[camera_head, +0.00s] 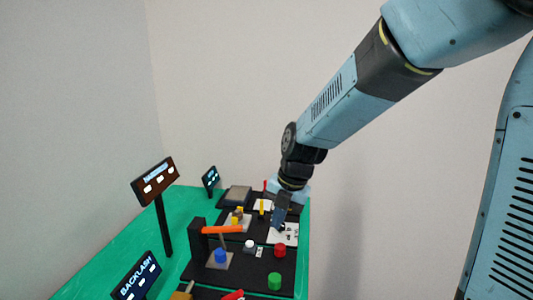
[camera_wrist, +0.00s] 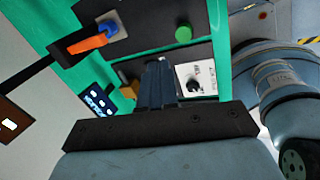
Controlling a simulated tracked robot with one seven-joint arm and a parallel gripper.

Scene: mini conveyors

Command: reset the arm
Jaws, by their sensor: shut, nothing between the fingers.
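My arm (camera_head: 330,110) reaches down from the upper right in the head view. My gripper (camera_head: 278,221) is at its end, above the far part of the green table (camera_head: 140,240). In the wrist view my gripper (camera_wrist: 157,68) shows its dark fingers together, with nothing visible between them. A white plate with a black knob (camera_wrist: 200,80) lies just right of the fingers in the wrist view. Whether the fingertips touch anything below cannot be told.
Black panels carry an orange lever (camera_head: 222,230), a blue button (camera_head: 220,255), a red button (camera_head: 280,250) and a green button (camera_head: 274,281). A brown sign on a post (camera_head: 155,180) and a BACKLASH sign (camera_head: 136,277) stand at left.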

